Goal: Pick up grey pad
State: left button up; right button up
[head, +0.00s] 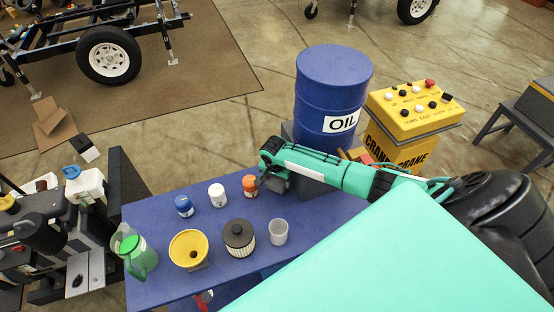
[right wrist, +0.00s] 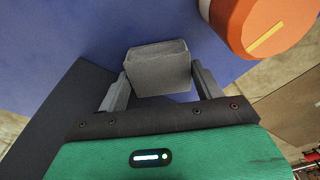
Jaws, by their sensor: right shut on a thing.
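The grey pad (right wrist: 158,68) is a small grey block in the right wrist view, between the two fingers of my right gripper (right wrist: 158,88). The gripper is shut on it. The blue table top lies beyond the pad; I cannot tell whether the pad touches it. In the head view my right gripper (head: 264,187) is at the far edge of the blue table, beside the orange-capped container (head: 250,185). The pad cannot be made out clearly there. My left gripper is not in view.
The blue table (head: 160,213) holds a blue-capped bottle (head: 184,206), a white container (head: 217,194), a yellow-lidded container (head: 188,249), a filter (head: 239,238), a grey cup (head: 278,232) and a green jug (head: 137,255). A blue oil drum (head: 330,90) and yellow crane control box (head: 415,110) stand behind.

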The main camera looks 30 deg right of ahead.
notch_tip(320, 180, up, 27)
jog(key=b, duration=0.5)
jog(key=s+a+f+n+y, duration=0.1)
jog(key=s+a+f+n, duration=0.1)
jog(key=s+a+n, duration=0.9)
jog(key=s+a, duration=0.1)
jog(key=a, duration=0.3)
jog(key=shift+s+a+f+n+t, duration=0.25)
jog(key=shift+s+n+t, duration=0.05)
jog(key=shift+s+n, duration=0.1)
